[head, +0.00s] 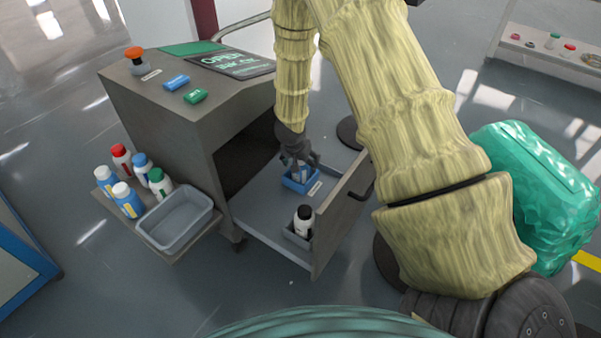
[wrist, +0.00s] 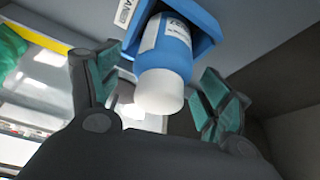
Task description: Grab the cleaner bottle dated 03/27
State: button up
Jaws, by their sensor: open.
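My gripper (head: 300,160) reaches down into the open drawer of the grey cabinet, over a small blue bin (head: 300,184). In the wrist view my gripper (wrist: 160,85) is open, its two teal-padded fingers on either side of a blue bottle with a white cap (wrist: 163,65). The bottle stands in the blue bin (wrist: 205,25), and its white label is partly visible. No date can be read on it. A white bottle with a black cap (head: 303,220) stands in a grey bin nearer the drawer's front corner.
The drawer front (head: 342,210) with its dark handle stands close beside my arm. A side shelf on the left holds several bottles (head: 128,204) and an empty grey tray (head: 174,221). The cabinet top carries an orange-topped button (head: 134,54) and a sloped screen (head: 235,63).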

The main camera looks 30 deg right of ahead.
jog(key=shift+b+x, duration=0.35)
jog(key=shift+x, duration=0.9)
jog(key=shift+r, duration=0.1)
jog(key=c, duration=1.2)
jog(key=shift+r, duration=0.1)
